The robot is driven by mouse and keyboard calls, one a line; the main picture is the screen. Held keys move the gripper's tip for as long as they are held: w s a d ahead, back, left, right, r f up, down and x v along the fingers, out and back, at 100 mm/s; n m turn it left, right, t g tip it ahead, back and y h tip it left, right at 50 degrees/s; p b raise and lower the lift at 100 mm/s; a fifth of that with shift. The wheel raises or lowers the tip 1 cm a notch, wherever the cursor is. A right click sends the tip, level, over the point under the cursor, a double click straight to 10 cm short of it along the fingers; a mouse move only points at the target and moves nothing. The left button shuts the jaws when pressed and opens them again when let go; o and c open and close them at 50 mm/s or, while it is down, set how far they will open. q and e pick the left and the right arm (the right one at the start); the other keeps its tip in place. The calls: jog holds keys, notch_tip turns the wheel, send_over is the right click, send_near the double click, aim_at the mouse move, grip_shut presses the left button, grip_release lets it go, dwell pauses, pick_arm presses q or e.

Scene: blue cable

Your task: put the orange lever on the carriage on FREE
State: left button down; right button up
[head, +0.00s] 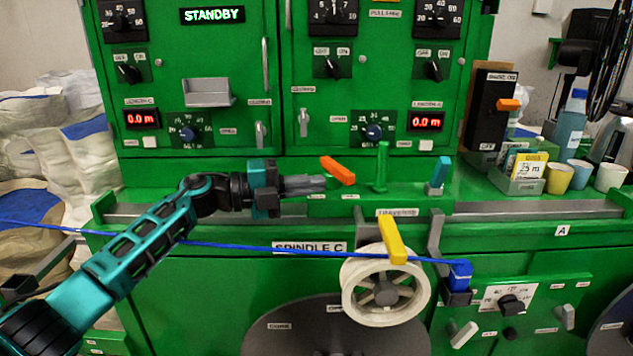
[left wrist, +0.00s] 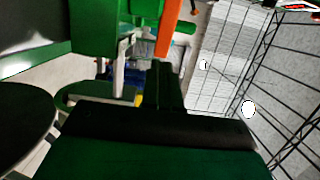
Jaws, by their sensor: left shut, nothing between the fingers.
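The orange lever (head: 338,170) sits on the green carriage (head: 400,203) and leans up to the left in the head view. Small labels lie below it, too small to read. My left gripper (head: 322,184) is shut and empty, its fingertips close to the lever's left side. I cannot tell whether they touch it. In the left wrist view the orange lever (left wrist: 168,28) stands just beyond the shut fingers of the left gripper (left wrist: 168,70). The right gripper is not in view.
A green lever (head: 382,167) and a blue lever (head: 440,172) stand right of the orange one. A yellow lever (head: 392,240) juts out above the white spool (head: 350,290). The blue cable (head: 300,248) runs across, below my gripper, to a blue block (head: 460,275).

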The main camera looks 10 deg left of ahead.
pick_arm(q)
jog(key=s+d+v, duration=0.1)
jog(key=s+v, duration=0.1)
jog(key=v, duration=0.8)
jog(key=s+a+f+n+t+y, duration=0.1)
jog(key=s+f+n+t+y, duration=0.2)
jog(key=s+f+n+y, duration=0.75)
jog(key=s+a+f+n+t+y, duration=0.1)
jog(key=f+n+t+y, duration=0.45)
jog(key=n, duration=1.05)
jog(key=s+f+n+g, duration=0.2)
jog(key=s+f+g, duration=0.35)
jog(key=s, duration=0.55)
jog(key=s+f+n+g, duration=0.1)
jog(key=s+f+g, duration=0.45)
jog(key=s, duration=0.55)
jog(key=w+d+f+t+h+p, duration=0.1)
jog(key=w+d+f+t+p, duration=0.1)
jog(key=w+f+t, duration=0.3)
jog(key=w+d+t, duration=0.1)
jog(key=w, duration=0.2)
jog(key=shift+w+d+f, duration=0.2)
jog(key=shift+f, duration=0.1)
